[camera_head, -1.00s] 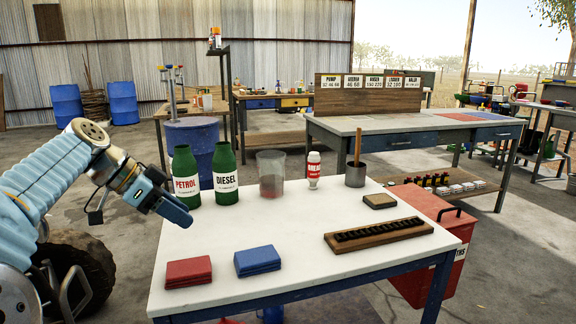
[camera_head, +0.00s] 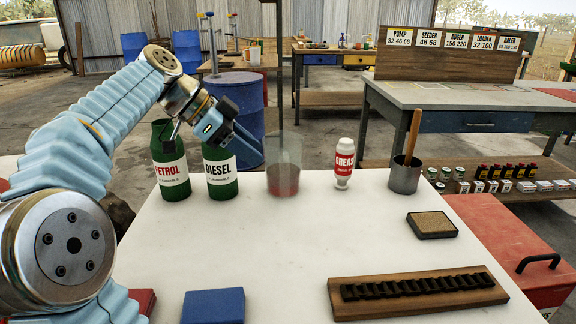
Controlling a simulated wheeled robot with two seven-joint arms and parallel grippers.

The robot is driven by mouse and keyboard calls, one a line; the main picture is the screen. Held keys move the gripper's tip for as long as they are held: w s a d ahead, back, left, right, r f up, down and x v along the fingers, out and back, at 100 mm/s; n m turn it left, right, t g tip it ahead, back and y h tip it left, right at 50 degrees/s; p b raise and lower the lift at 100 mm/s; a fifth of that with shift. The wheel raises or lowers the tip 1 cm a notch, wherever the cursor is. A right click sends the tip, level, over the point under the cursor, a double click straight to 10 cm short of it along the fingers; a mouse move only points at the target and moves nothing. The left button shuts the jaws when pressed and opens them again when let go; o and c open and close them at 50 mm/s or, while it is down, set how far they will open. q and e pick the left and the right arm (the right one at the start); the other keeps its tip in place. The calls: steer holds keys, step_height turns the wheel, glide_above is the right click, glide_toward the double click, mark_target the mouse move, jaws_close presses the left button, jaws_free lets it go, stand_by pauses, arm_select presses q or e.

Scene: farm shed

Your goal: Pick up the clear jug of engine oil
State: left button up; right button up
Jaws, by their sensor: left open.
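The clear jug (camera_head: 284,168) stands upright on the white table, with a dull reddish-brown tint in its lower part. My left gripper (camera_head: 250,142) is open and comes in from the left. Its fingers point right and down, just left of the jug's upper part. In this view the fingertips come close to the jug's left edge; whether they touch it I cannot tell. The gripper shows in front of the top of the green DIESEL bottle (camera_head: 221,174). My right gripper is not in view.
A green PETROL bottle (camera_head: 170,165) stands left of the DIESEL bottle. A white and red grease bottle (camera_head: 344,163) and a grey cup (camera_head: 404,176) with a wooden handle stand right of the jug. The middle of the white table (camera_head: 290,240) is clear.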

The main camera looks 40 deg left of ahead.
mark_target(285, 197)
arm_select(q)
steer(key=b+x, duration=0.2)
steer(key=x, duration=0.8)
jaws_close()
